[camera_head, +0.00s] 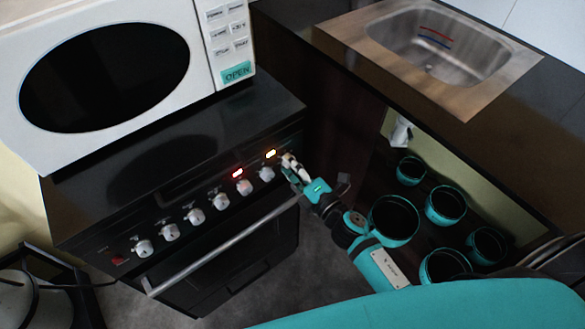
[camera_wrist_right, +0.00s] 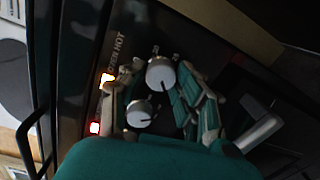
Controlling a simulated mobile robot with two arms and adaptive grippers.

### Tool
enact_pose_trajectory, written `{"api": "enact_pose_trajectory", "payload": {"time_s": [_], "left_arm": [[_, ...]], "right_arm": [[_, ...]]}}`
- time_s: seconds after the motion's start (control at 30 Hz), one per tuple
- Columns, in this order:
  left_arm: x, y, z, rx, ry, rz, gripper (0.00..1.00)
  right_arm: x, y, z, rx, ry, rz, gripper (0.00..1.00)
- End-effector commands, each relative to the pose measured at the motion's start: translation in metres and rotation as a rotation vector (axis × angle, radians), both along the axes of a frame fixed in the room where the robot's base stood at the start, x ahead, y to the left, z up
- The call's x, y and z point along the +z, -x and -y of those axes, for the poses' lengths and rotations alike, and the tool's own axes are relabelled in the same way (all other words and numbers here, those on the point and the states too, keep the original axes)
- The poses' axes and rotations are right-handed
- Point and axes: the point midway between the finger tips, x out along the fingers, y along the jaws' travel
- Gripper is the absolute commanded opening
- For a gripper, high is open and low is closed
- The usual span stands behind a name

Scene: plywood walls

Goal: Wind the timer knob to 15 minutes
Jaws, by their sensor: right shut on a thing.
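The black stove front has a row of several white knobs. My right gripper (camera_head: 290,166) is at the right end of this row and covers the endmost knob in the head view. In the right wrist view that white knob (camera_wrist_right: 160,72) lies between the fingers of my right gripper (camera_wrist_right: 160,92), with a dark pointer line on its face. The neighbouring white knob (camera_wrist_right: 139,113) is close by; it also shows in the head view (camera_head: 266,173). Exact finger contact and the minute marks are too small to read. My left gripper is not in view.
An amber light (camera_head: 271,154) and a red light (camera_head: 237,174) glow above the knobs. The oven handle (camera_head: 222,248) runs below them. A white microwave (camera_head: 120,75) stands on the stove. Several teal pots (camera_head: 394,221) sit right, under the sink (camera_head: 430,45) counter.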

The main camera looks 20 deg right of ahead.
Motion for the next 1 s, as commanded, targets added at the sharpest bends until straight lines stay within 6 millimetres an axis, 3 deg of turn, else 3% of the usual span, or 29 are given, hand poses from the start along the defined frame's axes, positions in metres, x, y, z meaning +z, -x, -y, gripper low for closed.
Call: {"api": "enact_pose_trajectory", "payload": {"time_s": [0.4,1.0], "left_arm": [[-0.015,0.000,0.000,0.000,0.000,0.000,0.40],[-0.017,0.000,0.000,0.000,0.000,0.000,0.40]], "right_arm": [[-0.003,0.001,-0.001,0.002,0.234,0.082,0.00],[-0.002,0.001,-0.001,0.002,0.289,0.102,0.00]]}}
